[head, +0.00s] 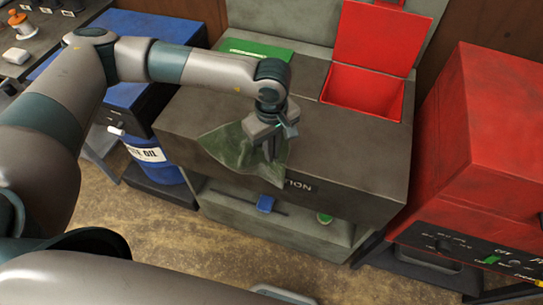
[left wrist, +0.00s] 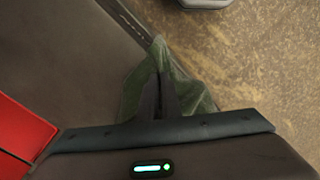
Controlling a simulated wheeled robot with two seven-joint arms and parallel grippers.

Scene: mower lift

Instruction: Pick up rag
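The dark green rag (head: 232,150) lies crumpled on the front part of the dark grey bench top (head: 340,135), with a corner hanging over the front edge. It also shows in the left wrist view (left wrist: 195,95), on both sides of the fingers. My left gripper (head: 270,155) points down at the rag from above. In the left wrist view its two fingers (left wrist: 158,90) are close together with the cloth bunched around them. The fingertips are partly hidden by the cloth. My right gripper is not in view.
An open red bin (head: 365,92) is set in the bench's back right, and a green panel (head: 256,48) at its back left. A red machine (head: 495,140) stands to the right. A blue oil drum (head: 155,155) stands to the left. The bench top's right part is clear.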

